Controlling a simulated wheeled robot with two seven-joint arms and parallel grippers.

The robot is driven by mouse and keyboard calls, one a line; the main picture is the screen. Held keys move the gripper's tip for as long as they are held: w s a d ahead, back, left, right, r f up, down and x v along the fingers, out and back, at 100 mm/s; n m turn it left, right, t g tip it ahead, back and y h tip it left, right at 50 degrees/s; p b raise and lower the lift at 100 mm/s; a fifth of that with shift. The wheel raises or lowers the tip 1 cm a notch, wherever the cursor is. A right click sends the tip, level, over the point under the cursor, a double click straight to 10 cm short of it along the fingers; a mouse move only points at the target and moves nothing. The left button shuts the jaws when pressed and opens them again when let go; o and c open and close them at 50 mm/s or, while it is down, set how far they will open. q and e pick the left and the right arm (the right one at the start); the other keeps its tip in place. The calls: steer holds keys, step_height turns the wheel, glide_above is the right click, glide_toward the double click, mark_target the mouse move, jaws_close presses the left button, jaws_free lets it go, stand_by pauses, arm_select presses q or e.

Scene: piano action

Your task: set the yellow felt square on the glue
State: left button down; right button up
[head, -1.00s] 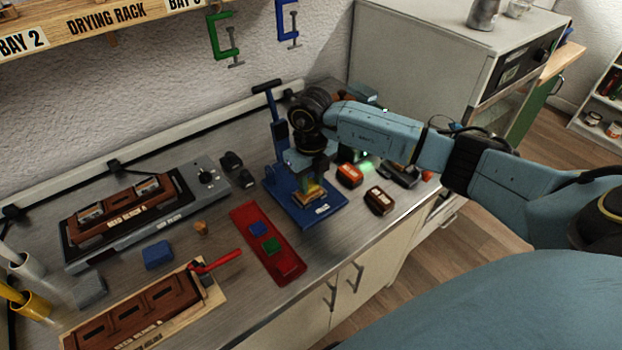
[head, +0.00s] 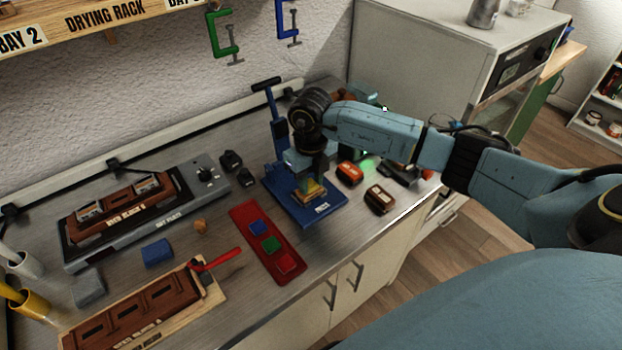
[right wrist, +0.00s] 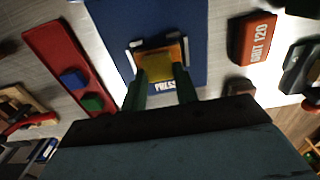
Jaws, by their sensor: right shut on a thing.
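The yellow felt square (right wrist: 158,67) is between the green fingertips of my right gripper (right wrist: 160,85), which is shut on it. In the head view the felt (head: 312,186) shows just below the gripper (head: 313,177). It is over a small orange-brown wooden piece (right wrist: 146,47) on the blue press base (head: 322,211). I cannot tell whether the felt touches that piece. No glue can be made out; the felt and fingers cover part of the piece. My left gripper is not in view.
A red tray (head: 298,276) with blue, green and red squares lies left of the press. Sanding blocks (head: 349,173) (head: 380,199) sit to its right. The press's blue column and lever (head: 275,115) stand close behind my gripper. Bench space in front of the press is clear.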

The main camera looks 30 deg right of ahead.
steer(key=shift+f, duration=0.3)
steer(key=o, duration=1)
steer(key=shift+r, duration=0.1)
step_height(320, 180, up, 13)
steer(key=shift+r, duration=0.15)
